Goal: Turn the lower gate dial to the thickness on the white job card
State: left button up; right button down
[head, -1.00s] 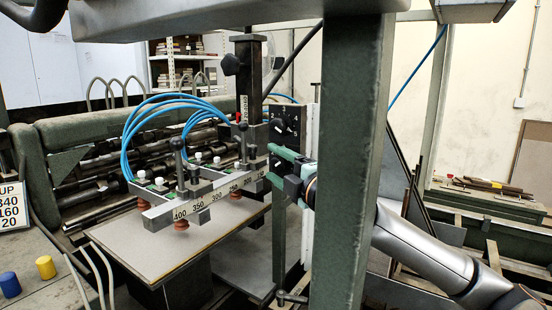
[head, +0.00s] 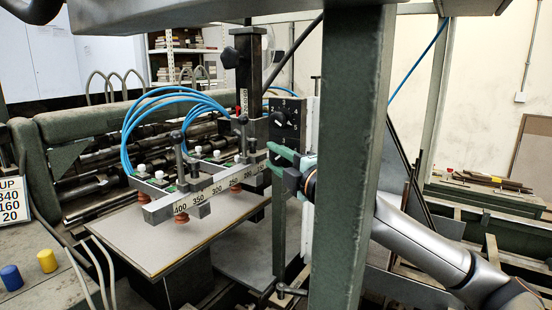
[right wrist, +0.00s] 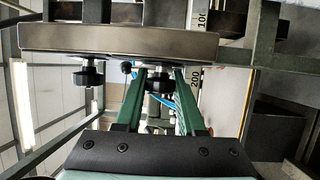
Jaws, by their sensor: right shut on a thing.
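The black gate panel (head: 286,112) stands right of centre in the head view, with white numerals around its upper dial (head: 281,118). My right gripper (head: 279,155) is at the panel below that dial. In the right wrist view its two green fingers (right wrist: 160,100) are shut on a black knob, the lower gate dial (right wrist: 158,86). The other black knob (right wrist: 88,78) is to the left, clear of the fingers. The lower dial's pointer is hidden. The white job card (head: 14,200) is cut off by the left edge; "UP", "840", "160" and "20" show. My left gripper is out of view.
A green post (head: 350,150) stands in front of my right arm. The suction bar (head: 205,192) with blue hoses is left of the panel, above a greyboard stack (head: 165,235). Yellow (head: 47,261) and blue (head: 11,278) cylinders stand at lower left.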

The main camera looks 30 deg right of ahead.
jog(key=shift+g, duration=0.3)
jog(key=n+g, duration=0.1)
jog(key=g, duration=0.2)
jog(key=shift+r+n, duration=0.15)
jog(key=shift+n, duration=0.15)
jog(key=n+g+h, duration=0.1)
jog(key=g, duration=0.4)
jog(key=g+h, duration=0.1)
jog(key=g, duration=0.1)
jog(key=n+g, duration=0.1)
jog(key=g, duration=0.2)
jog(key=shift+s+n+h, duration=0.15)
jog(key=shift+n+h, duration=0.15)
jog(key=shift+h, duration=0.1)
jog(key=shift+d+f+n+g+h, duration=0.15)
jog(key=shift+g+h, duration=0.3)
jog(key=shift+g, duration=0.65)
jog(key=shift+a+f+n+g+h, duration=0.1)
jog(key=shift+n+g+h, duration=0.25)
jog(key=shift+g, duration=0.75)
jog(key=c, duration=0.5)
grip_release()
jog(key=shift+d+f, duration=0.1)
